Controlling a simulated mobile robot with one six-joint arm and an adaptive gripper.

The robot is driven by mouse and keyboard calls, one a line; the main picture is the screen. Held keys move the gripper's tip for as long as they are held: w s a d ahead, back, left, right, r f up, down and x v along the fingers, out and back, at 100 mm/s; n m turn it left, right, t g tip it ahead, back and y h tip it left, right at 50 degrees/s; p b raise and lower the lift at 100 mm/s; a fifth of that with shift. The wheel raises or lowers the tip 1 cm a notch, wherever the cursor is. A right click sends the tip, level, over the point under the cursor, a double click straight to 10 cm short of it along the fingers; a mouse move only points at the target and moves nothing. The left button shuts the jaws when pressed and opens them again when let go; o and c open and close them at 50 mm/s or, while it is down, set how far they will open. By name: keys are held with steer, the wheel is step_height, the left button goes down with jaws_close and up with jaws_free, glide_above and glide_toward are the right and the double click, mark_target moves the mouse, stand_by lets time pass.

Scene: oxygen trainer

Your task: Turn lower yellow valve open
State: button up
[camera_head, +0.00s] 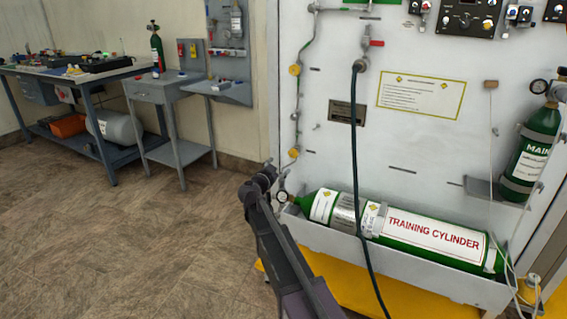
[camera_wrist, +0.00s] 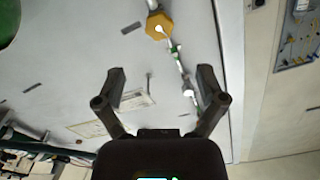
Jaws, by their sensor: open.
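The lower yellow valve (camera_head: 294,152) is a small knob on the pipe at the left side of the white panel. The upper yellow valve (camera_head: 295,69) is higher on the same pipe. My gripper (camera_head: 268,174) is just left of and below the lower valve in the head view. In the wrist view my gripper (camera_wrist: 160,74) is open with nothing between its fingers. The lower valve lies past the fingertips there, apart from both.
The green training cylinder (camera_head: 434,234) lies in a grey trough below the valve, with a gauge (camera_head: 282,196) near its left end. A dark hose (camera_head: 355,170) hangs right of the pipe. Workbenches (camera_head: 75,85) stand far left. The floor between is clear.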

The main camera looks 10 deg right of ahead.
mark_target(292, 154)
steer(key=shift+s+a, duration=0.3)
steer(key=shift+s, duration=0.15)
steer(key=n, duration=0.2)
steer(key=s+n, duration=0.1)
steer(key=n, duration=0.1)
steer(key=a+n, duration=0.1)
steer(key=n, duration=0.1)
steer(key=shift+s+a, duration=0.1)
steer(key=shift+s, duration=0.25)
steer(key=shift+w, duration=0.1)
steer(key=x, duration=1.3)
steer(key=shift+w+d, duration=0.25)
steer(key=shift+d, duration=0.1)
steer(key=shift+r, duration=0.1)
steer(key=c, duration=1.1)
